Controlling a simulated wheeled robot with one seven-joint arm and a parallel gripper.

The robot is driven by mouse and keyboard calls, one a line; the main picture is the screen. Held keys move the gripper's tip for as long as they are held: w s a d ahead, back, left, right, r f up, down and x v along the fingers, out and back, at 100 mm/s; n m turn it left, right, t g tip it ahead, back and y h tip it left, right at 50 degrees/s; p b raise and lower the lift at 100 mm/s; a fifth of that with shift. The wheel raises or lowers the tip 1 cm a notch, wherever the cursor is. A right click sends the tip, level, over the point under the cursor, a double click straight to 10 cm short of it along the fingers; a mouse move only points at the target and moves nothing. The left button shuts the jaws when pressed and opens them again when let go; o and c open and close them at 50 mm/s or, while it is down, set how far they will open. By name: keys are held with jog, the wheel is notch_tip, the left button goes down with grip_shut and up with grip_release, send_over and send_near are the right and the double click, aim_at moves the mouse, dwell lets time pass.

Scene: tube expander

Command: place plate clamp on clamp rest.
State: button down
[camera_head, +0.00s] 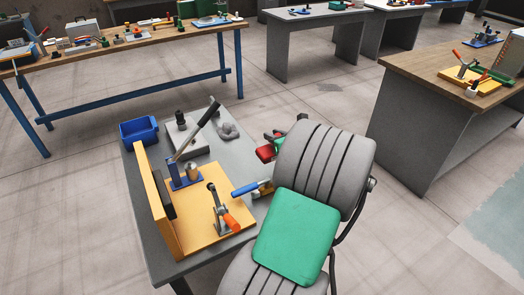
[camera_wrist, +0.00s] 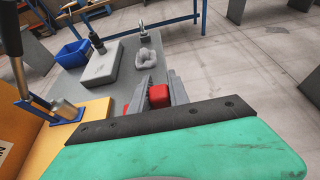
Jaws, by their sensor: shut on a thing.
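My gripper (camera_wrist: 159,92) shows as grey fingers beyond a dark bar and green panel in the wrist view. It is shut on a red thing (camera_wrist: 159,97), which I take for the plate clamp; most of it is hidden. In the head view the red part (camera_head: 265,152) shows near the table's right edge, partly covered by a large grey ribbed shape. It appears to be above the table, but the height is unclear. I cannot tell for certain which thing is the clamp rest. A pale grey block (camera_wrist: 103,65) with a black knob stands on the table.
The yellow fixture (camera_head: 202,234) carries a blue holder (camera_head: 184,173) and an orange-handled toggle clamp (camera_head: 224,215). A blue bin (camera_head: 139,131) and a grey lumpy thing (camera_head: 228,131) are on the same grey table (camera_head: 146,234). A blue-handled tool (camera_head: 246,188) lies near its right edge.

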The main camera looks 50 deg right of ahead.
aim_at(268, 145)
jog(key=w+f, duration=0.1)
jog(key=f, duration=0.1)
jog(key=w+a+f, duration=0.1)
jog(key=w+f, duration=0.1)
jog(key=shift+w+f, duration=0.3)
jog(key=shift+f, duration=0.05)
notch_tip(268, 145, down, 3)
jog(key=shift+w+r, duration=0.1)
jog(key=shift+f, duration=0.35)
jog(key=c, duration=1.3)
grip_release()
jog(key=shift+f, duration=0.1)
jog(key=shift+o, duration=0.2)
jog(key=v, duration=1.2)
jog(key=shift+r, duration=0.25)
